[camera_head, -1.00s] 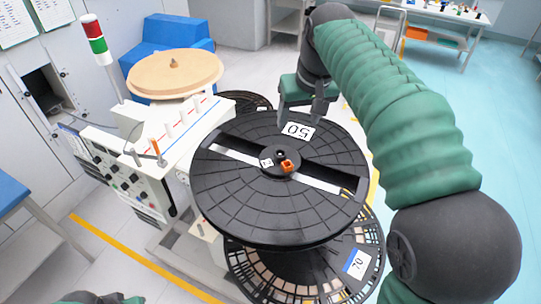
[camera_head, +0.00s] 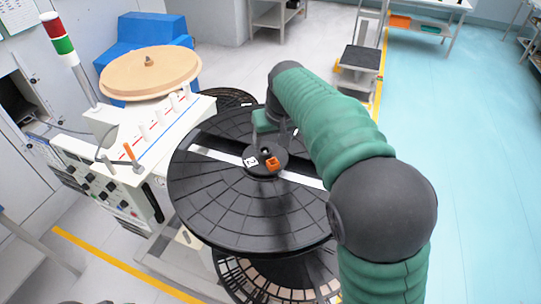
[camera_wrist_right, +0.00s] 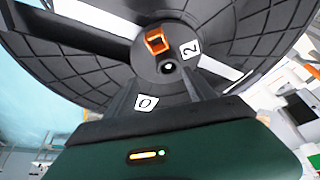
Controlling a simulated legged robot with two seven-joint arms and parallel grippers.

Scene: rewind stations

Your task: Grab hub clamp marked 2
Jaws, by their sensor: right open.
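The hub clamp marked 2 (camera_head: 265,152) is a round black hub at the middle of a large black reel (camera_head: 225,205). It carries an orange catch (camera_head: 272,164) and a small white label reading 2 (camera_head: 250,161). In the right wrist view the orange catch (camera_wrist_right: 157,41), a round knob (camera_wrist_right: 168,67) and the 2 label (camera_wrist_right: 190,48) show clearly. My right gripper (camera_head: 276,138) is open, just behind the hub from the head. In the wrist view its fingers (camera_wrist_right: 164,82) point at the hub, one on each side of the knob. Contact cannot be told. My left gripper is not in view.
A white rewind console (camera_head: 130,150) with pegs and a signal lamp (camera_head: 60,45) stands left. A wooden disc (camera_head: 150,72) lies behind it. Another reel (camera_head: 270,285) lies below the large one. The blue floor (camera_head: 465,150) at right is clear.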

